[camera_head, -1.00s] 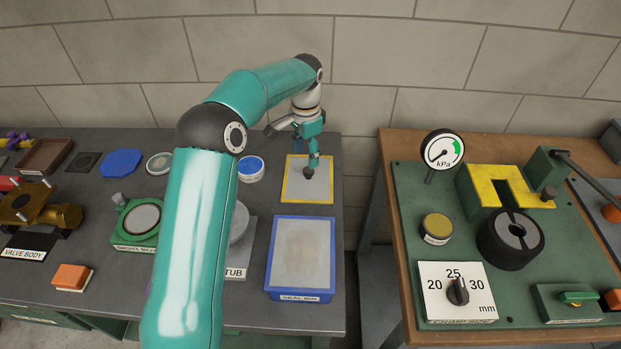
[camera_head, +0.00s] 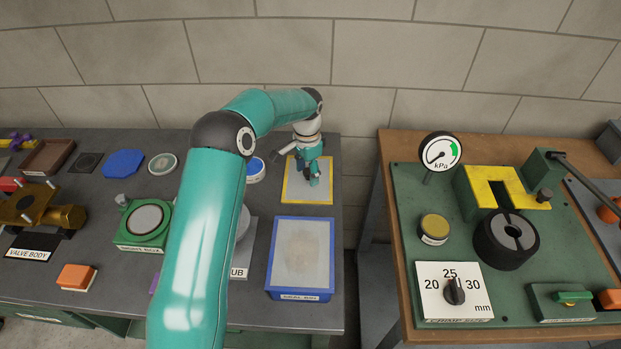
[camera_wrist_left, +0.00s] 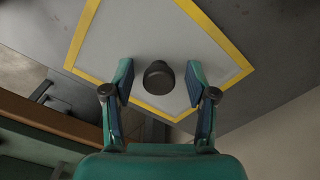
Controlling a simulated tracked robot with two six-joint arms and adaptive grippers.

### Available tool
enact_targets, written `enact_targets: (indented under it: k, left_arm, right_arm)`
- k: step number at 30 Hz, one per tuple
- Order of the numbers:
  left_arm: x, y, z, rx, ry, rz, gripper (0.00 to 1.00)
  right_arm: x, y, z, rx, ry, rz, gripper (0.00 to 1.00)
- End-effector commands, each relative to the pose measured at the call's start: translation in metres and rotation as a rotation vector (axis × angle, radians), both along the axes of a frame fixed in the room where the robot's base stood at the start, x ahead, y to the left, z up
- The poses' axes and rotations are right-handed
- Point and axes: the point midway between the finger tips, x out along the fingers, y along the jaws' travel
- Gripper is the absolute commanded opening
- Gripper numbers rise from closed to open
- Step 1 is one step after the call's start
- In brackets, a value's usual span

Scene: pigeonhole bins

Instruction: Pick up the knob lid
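The knob lid (camera_wrist_left: 158,77) shows in the left wrist view as a small dark round knob on a grey pad with a yellow border. That bordered pad (camera_head: 294,195) lies at the back right of the left-hand table in the head view. My left gripper (camera_head: 314,180) is low over the pad there and hides the knob. In the wrist view the left gripper (camera_wrist_left: 160,67) is open. Its two fingers stand on either side of the knob, with a visible gap on each side. My right gripper is in neither view.
A blue-edged tray (camera_head: 301,256) sits in front of the pad. A blue-lidded round tin (camera_head: 256,170) stands to its left, partly behind my arm. The wall is close behind. A wooden bench (camera_head: 395,230) with a gauge (camera_head: 440,152) and dial stands right, across a gap.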

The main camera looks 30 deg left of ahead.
Motion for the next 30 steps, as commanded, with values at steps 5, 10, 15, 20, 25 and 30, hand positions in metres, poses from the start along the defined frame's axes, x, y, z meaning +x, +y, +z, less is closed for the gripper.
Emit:
enact_targets:
  k: [5, 10, 15, 20, 25, 30]
  left_arm:
    - [0.000, 0.000, 0.000, 0.000, 0.000, 0.000, 0.23]
    - [0.000, 0.000, 0.000, 0.000, 0.000, 0.000, 0.00]
    - [0.000, 0.000, 0.001, 0.001, -0.001, 0.000, 0.00]
    - [0.001, 0.000, 0.002, 0.001, -0.001, 0.000, 0.00]
    - [0.001, 0.000, 0.011, 0.001, -0.003, 0.000, 0.00]
    - [0.001, 0.000, 0.033, 0.001, -0.005, -0.001, 0.00]
  right_arm:
    - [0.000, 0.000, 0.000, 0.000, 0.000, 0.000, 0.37]
    - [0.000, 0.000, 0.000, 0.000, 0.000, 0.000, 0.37]
    - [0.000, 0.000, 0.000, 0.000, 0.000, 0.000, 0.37]
    - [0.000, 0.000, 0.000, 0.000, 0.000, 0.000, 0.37]
    - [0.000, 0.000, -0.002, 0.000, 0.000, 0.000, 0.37]
    - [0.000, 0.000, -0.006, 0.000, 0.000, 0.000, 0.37]
